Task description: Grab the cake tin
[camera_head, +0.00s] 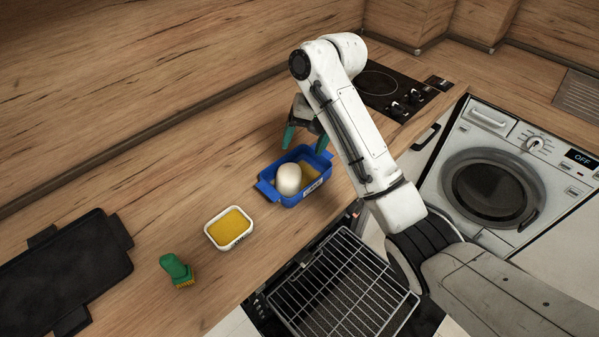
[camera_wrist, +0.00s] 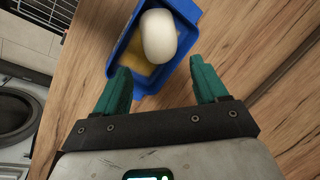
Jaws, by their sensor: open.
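The blue cake tin (camera_head: 267,190) with end handles stands on the wooden worktop. It holds a white rounded object (camera_head: 288,179) and something yellow at its bottom. My gripper (camera_head: 305,141) is open and empty, just behind and above the tin in the head view. In the wrist view the tin (camera_wrist: 123,42) lies ahead of my green fingertips (camera_wrist: 159,70), with its near end between them in the picture. Whether a finger touches the tin cannot be told. The white object (camera_wrist: 158,37) also shows there.
A white dish with yellow content (camera_head: 230,228) and a green brush (camera_head: 177,270) stand left of the tin. A dark tray (camera_head: 65,270) lies far left. An open oven rack (camera_head: 345,285) is in front, a hob (camera_head: 385,85) behind right, a washing machine (camera_head: 495,185) right.

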